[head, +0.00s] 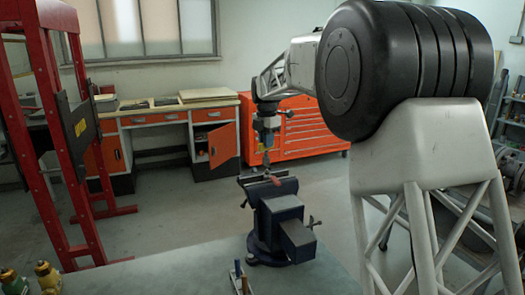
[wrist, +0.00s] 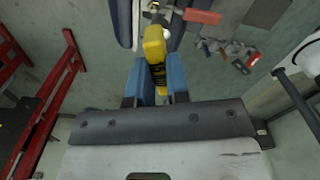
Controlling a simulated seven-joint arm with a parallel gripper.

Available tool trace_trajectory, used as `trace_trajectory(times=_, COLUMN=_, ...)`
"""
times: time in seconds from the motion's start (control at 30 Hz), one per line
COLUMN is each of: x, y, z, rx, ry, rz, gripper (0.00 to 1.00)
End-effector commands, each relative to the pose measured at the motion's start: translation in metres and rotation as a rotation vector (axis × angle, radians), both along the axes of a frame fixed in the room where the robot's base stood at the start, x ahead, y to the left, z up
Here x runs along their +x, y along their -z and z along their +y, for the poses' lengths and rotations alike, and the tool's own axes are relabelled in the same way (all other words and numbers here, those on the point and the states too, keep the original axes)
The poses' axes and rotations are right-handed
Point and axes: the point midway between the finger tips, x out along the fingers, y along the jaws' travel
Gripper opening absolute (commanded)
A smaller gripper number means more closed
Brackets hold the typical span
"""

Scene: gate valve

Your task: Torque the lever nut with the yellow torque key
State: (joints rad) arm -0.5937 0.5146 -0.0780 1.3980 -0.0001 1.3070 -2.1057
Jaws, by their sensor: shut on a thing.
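The yellow torque key (wrist: 155,48) is upright between my gripper's blue fingers (wrist: 158,82) in the wrist view. My gripper is shut on it. In the head view my gripper (head: 267,143) is above the blue vise (head: 282,222), and the key is too small to make out clearly. The valve (wrist: 157,14) sits between the vise jaws, with its red lever (wrist: 202,16) reaching right. The red lever also shows in the head view (head: 277,181). The key's far end is close to the valve's middle; the lever nut is hidden, and I cannot tell whether they touch.
The vise stands on a grey-green bench (head: 170,270). Several small tools (wrist: 228,50) lie on the bench, to the right in the wrist view. Two valve-like fittings (head: 46,277) stand at the bench's lower left. A red press frame (head: 45,130) stands beyond, at left.

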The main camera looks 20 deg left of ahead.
Motion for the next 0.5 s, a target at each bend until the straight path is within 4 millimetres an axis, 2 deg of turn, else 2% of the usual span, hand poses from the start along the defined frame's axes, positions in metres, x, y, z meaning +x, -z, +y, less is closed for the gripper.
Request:
trace_trajectory(times=0.2, x=0.0115, y=-0.0011, z=0.0019, rx=0.000, ry=-0.019, rz=0.000, gripper=0.00)
trace_trajectory(times=0.5, x=0.0126, y=-0.0015, z=0.0020, rx=0.000, ry=-0.022, rz=0.000, gripper=0.00)
